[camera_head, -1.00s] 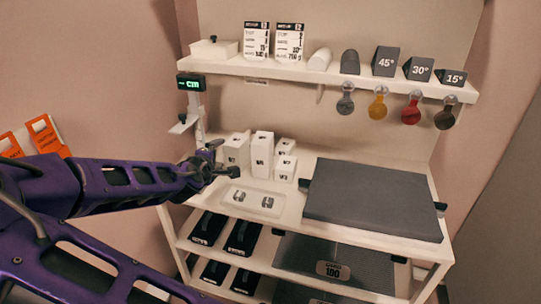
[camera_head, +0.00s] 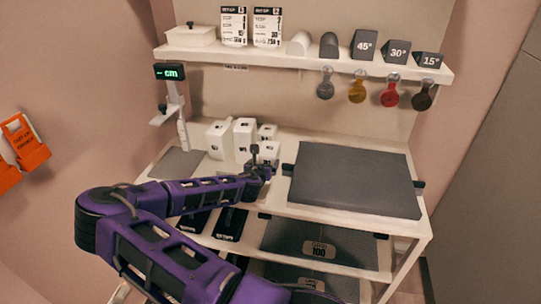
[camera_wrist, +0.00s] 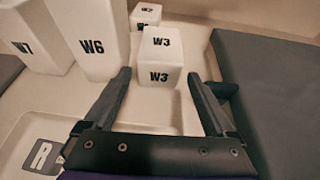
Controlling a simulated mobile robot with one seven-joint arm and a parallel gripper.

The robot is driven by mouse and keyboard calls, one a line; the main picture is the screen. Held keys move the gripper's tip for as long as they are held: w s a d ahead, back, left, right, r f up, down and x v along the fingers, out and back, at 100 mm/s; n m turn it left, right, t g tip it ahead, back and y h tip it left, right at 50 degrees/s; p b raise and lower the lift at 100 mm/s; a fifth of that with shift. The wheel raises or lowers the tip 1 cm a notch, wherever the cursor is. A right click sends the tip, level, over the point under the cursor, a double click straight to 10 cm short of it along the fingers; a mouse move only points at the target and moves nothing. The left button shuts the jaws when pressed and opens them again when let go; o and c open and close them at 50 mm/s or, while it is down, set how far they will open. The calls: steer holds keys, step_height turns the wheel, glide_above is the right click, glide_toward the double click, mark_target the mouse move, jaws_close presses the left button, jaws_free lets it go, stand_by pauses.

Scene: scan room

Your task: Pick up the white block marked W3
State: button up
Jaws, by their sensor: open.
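The white block marked W3 (camera_wrist: 160,58) stands upright on the cart's white top in the wrist view, label on its top and front. My gripper (camera_wrist: 158,80) is open, its two dark fingers pointing at W3 from the near side. W3 looks centred between the fingers, just beyond or level with their tips; I cannot tell whether it is between them. In the head view my gripper (camera_head: 260,160) is over the cart top, near the W3 block (camera_head: 268,149), which it partly covers.
White blocks W6 (camera_wrist: 88,35) and W7 (camera_wrist: 32,38) stand left of W3, and W2 (camera_wrist: 146,14) stands behind it. A grey pad (camera_head: 355,180) lies close on the right. A shallow tray (camera_wrist: 150,112) with an R marker (camera_wrist: 42,157) lies below the gripper.

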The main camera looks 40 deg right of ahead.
mark_target(270, 155)
steer(key=x, duration=1)
steer(key=shift+a, duration=0.1)
steer(key=shift+c, duration=0.2)
jaws_close()
steer(key=shift+r, duration=0.1)
